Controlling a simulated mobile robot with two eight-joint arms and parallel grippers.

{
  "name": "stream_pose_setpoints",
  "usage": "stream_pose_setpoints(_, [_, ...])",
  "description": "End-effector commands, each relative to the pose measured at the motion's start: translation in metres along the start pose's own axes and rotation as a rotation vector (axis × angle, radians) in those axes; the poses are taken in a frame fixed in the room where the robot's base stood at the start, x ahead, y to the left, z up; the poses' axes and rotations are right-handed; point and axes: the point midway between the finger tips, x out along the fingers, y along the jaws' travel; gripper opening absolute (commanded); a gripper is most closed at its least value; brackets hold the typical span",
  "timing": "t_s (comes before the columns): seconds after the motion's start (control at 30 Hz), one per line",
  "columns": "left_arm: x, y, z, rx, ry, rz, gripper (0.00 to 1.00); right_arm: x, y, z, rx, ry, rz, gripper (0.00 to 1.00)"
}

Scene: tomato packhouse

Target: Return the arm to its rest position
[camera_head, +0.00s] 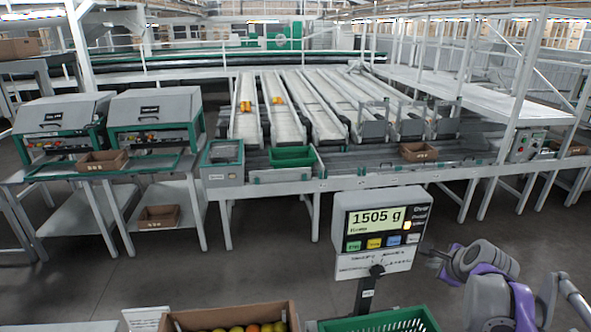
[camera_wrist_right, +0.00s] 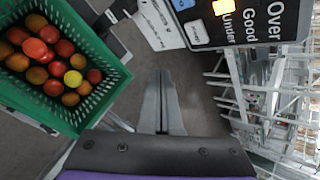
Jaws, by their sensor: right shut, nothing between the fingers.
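My right gripper (camera_head: 433,257) is at the lower right of the head view, right of the scale display (camera_head: 380,228), on a grey and purple arm. In the right wrist view its two fingers (camera_wrist_right: 163,104) are together with nothing between them, above the floor. The wrist view also shows part of the scale display (camera_wrist_right: 262,22) at the top right and a green crate (camera_wrist_right: 116,80) of tomatoes at the left. The gripper is apart from both. My left gripper is not in view.
The display reads 1505 g. A cardboard box (camera_head: 292,311) of tomatoes and a green crate (camera_head: 425,318) stand at the bottom edge. The sorting line (camera_head: 345,183) with several chutes stands beyond. Open floor (camera_head: 240,265) lies between.

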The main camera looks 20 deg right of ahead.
Motion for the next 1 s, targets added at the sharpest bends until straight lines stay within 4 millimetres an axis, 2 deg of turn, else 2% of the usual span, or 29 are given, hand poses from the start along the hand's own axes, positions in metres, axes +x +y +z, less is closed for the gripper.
stream_pose_setpoints(0.07, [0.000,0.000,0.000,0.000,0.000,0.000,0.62,-0.001,0.005,0.004,-0.028,-0.003,0.007,0.00])
stream_pose_setpoints(0.17, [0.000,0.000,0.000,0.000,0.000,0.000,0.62,-0.004,0.031,0.022,-0.171,-0.018,0.039,0.00])
stream_pose_setpoints(0.27, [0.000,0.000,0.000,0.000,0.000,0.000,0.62,-0.013,0.083,0.052,-0.468,-0.055,0.098,0.00])
stream_pose_setpoints(0.37, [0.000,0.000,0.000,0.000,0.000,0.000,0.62,-0.029,0.153,0.078,-0.882,-0.118,0.160,0.00])
stream_pose_setpoints(0.4, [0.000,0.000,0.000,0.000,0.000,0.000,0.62,-0.037,0.182,0.084,-1.062,-0.148,0.179,0.00])
stream_pose_setpoints(0.5, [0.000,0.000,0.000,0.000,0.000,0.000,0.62,-0.055,0.248,0.090,-1.487,-0.228,0.211,0.00])
stream_pose_setpoints(0.6, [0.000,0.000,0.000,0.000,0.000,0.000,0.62,-0.069,0.298,0.085,-1.841,-0.302,0.218,0.00])
stream_pose_setpoints(0.7, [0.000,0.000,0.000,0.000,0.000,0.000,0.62,-0.077,0.330,0.078,-2.094,-0.357,0.214,0.00])
stream_pose_setpoints(0.8, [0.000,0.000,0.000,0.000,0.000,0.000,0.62,-0.081,0.347,0.073,-2.241,-0.389,0.208,0.00])
stream_pose_setpoints(1.0, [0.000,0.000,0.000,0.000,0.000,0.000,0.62,-0.082,0.353,0.070,-2.303,-0.399,0.206,0.00])
